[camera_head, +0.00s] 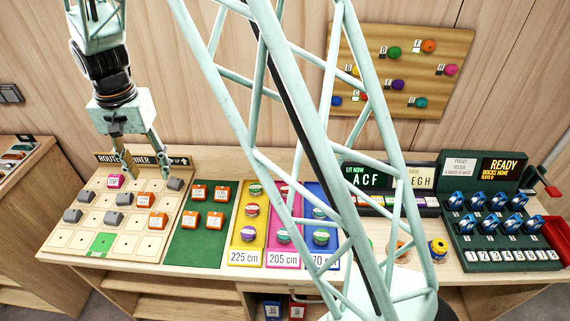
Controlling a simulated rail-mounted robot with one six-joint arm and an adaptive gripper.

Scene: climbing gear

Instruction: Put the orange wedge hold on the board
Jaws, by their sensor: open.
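Several orange blocks with small pale labels sit on the green tray (209,250); one is the upper-left orange block (199,192). Two more orange blocks are on the wooden grid board (62,240), one near its middle (145,200) and one lower right (158,220). I cannot tell from their shape which is the wedge. The grid board also holds a pink block (115,181) and several grey blocks (73,215). My gripper (143,170) is open, pointing down over the back of the grid board, with nothing visible between its fingers.
A wall panel (350,50) carries round colored holds. Yellow (245,240), pink and blue trays of round items stand right of the green tray. Further right is a dark rack (505,240) of blue items. My pale lattice structure blocks the center view.

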